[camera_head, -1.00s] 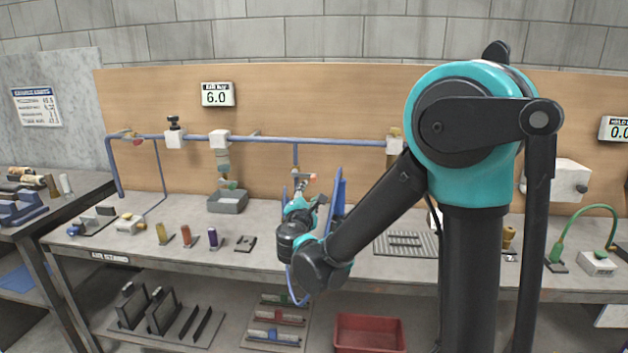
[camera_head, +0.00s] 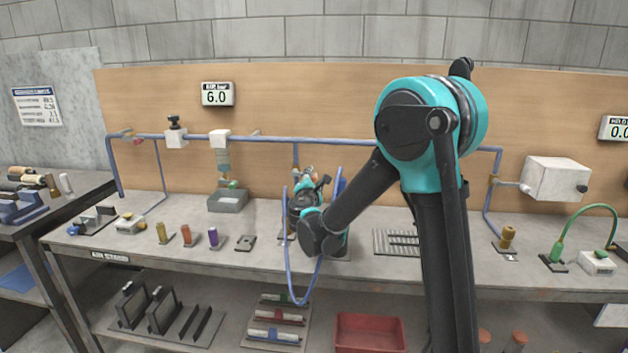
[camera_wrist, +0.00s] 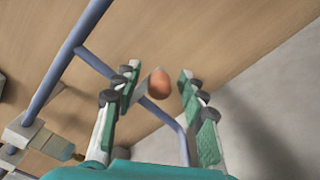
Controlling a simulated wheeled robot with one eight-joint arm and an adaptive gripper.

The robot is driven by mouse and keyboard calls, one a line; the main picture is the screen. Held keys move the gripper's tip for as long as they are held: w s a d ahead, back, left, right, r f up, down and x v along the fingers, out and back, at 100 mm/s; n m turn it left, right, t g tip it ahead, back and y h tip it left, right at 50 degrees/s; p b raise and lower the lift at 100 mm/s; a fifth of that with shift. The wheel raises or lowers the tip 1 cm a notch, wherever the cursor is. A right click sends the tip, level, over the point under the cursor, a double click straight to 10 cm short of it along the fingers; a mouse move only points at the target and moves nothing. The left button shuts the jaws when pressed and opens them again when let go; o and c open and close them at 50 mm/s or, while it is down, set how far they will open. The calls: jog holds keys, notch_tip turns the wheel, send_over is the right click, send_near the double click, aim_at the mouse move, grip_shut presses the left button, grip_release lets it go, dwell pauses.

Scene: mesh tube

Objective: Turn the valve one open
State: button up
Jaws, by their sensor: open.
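A rounded orange-red knob (camera_wrist: 159,84) shows in the wrist view, with a grey flat piece beside it, below a blue pipe branch. It looks like a valve handle, but no label shows which valve it is. My gripper (camera_wrist: 158,76) is open, with one finger on each side of the knob in the picture. Contact and the depth between them cannot be told. In the head view my gripper (camera_head: 304,182) is at the blue drop pipe (camera_head: 295,153) in front of the wooden board, and my wrist hides most of the spot.
A blue pipe (camera_head: 265,139) runs along the board. A blue hose (camera_head: 289,270) loops down close by my wrist. A grey bin (camera_head: 228,202) stands to the left, a ribbed plate (camera_head: 396,242) to the right. A gauge display (camera_head: 217,94) reads 6.0.

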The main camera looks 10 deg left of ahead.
grip_shut()
jog(key=shift+r+n, duration=0.25)
jog(key=shift+n, duration=0.05)
dwell(0.5)
jog(key=r+n, duration=0.2)
jog(key=n, duration=0.1)
jog(key=shift+a+r, duration=0.15)
jog(key=shift+a, duration=0.05)
jog(key=a+r+n, duration=0.5)
jog(key=a+n, duration=0.2)
jog(key=n, duration=0.7)
jog(key=shift+w, duration=0.2)
jog(key=shift+a+n, duration=0.1)
jog(key=shift+n, duration=0.2)
